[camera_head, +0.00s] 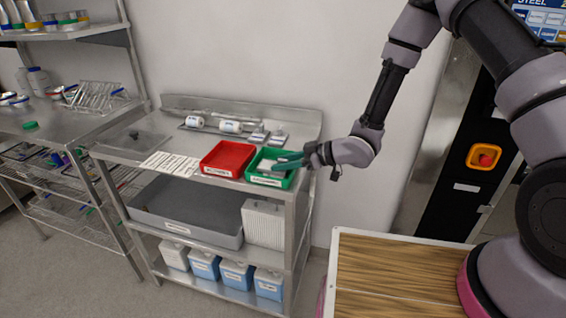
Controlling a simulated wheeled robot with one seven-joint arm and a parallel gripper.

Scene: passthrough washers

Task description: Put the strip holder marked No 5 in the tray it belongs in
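A red tray (228,160) and a green tray (273,181) stand side by side near the front right of the steel table. Each has a white label on its front; I cannot read the words. My gripper (287,161) reaches in from the right, its teal fingers over the green tray. Something pale (268,166) shows in the green tray by the fingertips. I cannot tell whether it is a strip holder or whether the fingers hold it. The red tray looks empty. No number 5 can be read anywhere.
White strips (170,163) lie left of the red tray. White rolls (230,127) and small grey-white pieces (259,136) lie at the back. A grey bin (185,212) and blue-and-white boxes (236,275) fill the shelves below. A wood-topped surface (400,270) stands front right.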

